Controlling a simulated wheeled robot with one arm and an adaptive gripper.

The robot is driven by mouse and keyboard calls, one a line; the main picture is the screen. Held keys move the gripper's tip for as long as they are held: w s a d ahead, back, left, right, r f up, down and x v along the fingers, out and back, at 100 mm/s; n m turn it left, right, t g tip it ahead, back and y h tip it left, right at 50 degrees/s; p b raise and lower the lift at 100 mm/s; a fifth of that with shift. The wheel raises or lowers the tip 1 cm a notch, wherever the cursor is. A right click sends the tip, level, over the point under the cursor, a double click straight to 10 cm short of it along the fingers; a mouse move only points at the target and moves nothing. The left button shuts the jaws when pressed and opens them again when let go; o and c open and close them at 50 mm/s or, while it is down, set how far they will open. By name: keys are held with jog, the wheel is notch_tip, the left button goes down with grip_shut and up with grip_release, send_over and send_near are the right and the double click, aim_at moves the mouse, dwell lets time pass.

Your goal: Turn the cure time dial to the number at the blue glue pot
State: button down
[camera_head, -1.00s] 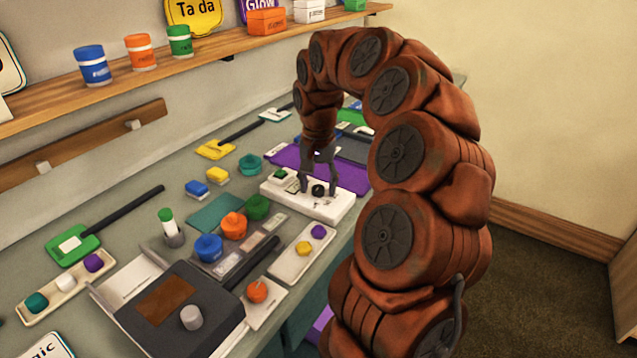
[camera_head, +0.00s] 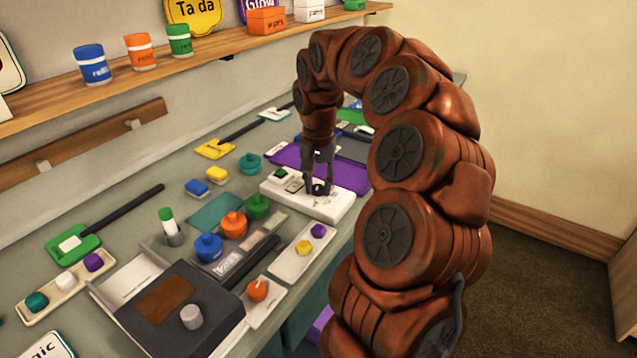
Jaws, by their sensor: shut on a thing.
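The dial is a small black knob (camera_head: 319,189) on a white panel (camera_head: 328,208) that also bears a green knob (camera_head: 281,173) and a small display. My gripper (camera_head: 318,187) points down over the panel, its fingers shut on the black knob and partly hiding it. The number on the display is too small to read. The blue glue pot (camera_head: 208,247) stands at the near end of a grey rack, beside an orange pot (camera_head: 234,225) and a green pot (camera_head: 257,206). Labels lie on the rack in front of the pots; I cannot read their numbers.
A dark box with a grey knob (camera_head: 191,316) stands at the near edge. A shelf (camera_head: 203,70) runs above the table.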

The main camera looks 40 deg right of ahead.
jog(key=shift+n, duration=0.3)
jog(key=n, duration=0.4)
jog(key=shift+n, duration=0.3)
jog(key=n, duration=0.4)
jog(key=shift+r+p, duration=0.1)
jog(key=shift+p, duration=0.3)
jog(key=n+p, duration=0.1)
jog(key=n, duration=0.4)
jog(key=shift+n, duration=0.4)
jog(key=shift+n+p, duration=0.9)
jog(key=shift+n, duration=1.4)
jog(key=c, duration=0.8)
grip_release()
jog(key=shift+c, duration=0.2)
